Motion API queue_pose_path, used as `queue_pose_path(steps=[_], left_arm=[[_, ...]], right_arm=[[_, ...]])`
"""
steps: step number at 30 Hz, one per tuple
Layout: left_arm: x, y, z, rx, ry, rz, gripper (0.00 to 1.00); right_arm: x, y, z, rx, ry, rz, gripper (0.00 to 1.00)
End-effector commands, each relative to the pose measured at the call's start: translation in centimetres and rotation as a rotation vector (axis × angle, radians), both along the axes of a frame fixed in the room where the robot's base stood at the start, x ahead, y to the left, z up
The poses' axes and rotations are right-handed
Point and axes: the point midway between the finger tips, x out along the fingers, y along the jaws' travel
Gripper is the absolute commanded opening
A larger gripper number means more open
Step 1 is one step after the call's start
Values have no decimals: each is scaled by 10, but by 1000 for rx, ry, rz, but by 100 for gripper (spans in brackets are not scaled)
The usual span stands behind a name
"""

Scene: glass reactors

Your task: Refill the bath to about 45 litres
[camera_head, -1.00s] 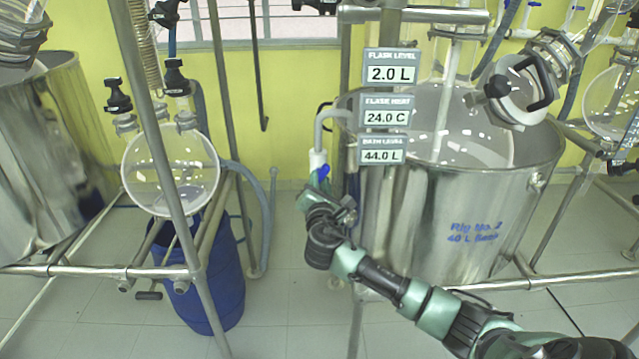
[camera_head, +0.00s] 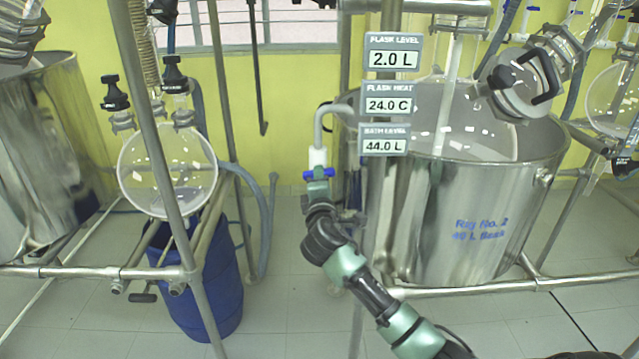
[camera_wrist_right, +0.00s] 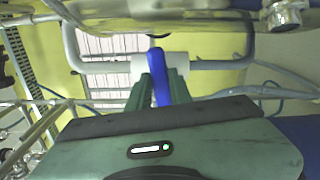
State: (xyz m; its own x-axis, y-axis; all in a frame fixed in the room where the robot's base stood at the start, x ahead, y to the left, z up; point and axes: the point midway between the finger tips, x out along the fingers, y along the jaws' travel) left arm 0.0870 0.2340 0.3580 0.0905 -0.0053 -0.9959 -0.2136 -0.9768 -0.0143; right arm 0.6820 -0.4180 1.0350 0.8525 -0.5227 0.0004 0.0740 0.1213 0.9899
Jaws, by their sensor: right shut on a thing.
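The steel bath (camera_head: 450,225), marked "Rig No. 2", stands right of centre in the head view, with liquid visible inside. Its bath level sign (camera_head: 385,140) reads 44.0 L. A bent pipe with a white valve body (camera_head: 318,157) hangs at the bath's left side. The valve's blue handle (camera_head: 319,174) lies crosswise to the pipe. My right gripper (camera_head: 319,184) is at the valve from below. In the right wrist view the blue handle (camera_wrist_right: 158,78) sits between the green fingers, which are shut on it. My left gripper is not in view.
Signs above read flask level 2.0 L (camera_head: 393,59) and flask heat 24.0 C (camera_head: 388,104). A round glass flask (camera_head: 167,170) in a steel frame and a blue drum (camera_head: 205,290) stand to the left. Frame posts and rails surround the bath. Bare floor lies in front.

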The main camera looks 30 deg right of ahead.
Motion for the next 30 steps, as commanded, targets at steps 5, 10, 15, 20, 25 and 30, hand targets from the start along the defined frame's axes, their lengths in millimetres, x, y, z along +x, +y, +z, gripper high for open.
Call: queue_pose_path(steps=[5,10,15,20,25,30], left_arm=[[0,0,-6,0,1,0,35],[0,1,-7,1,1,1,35],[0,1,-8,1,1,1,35],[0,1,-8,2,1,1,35],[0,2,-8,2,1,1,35],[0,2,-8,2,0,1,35]], right_arm=[[0,0,-2,78,-45,0,0],[0,0,-2,118,-69,0,0],[0,0,-2,135,-80,-1,0],[0,0,-2,139,-82,-1,0],[0,0,-2,139,-81,-1,0],[0,0,-2,138,-81,0,42]])
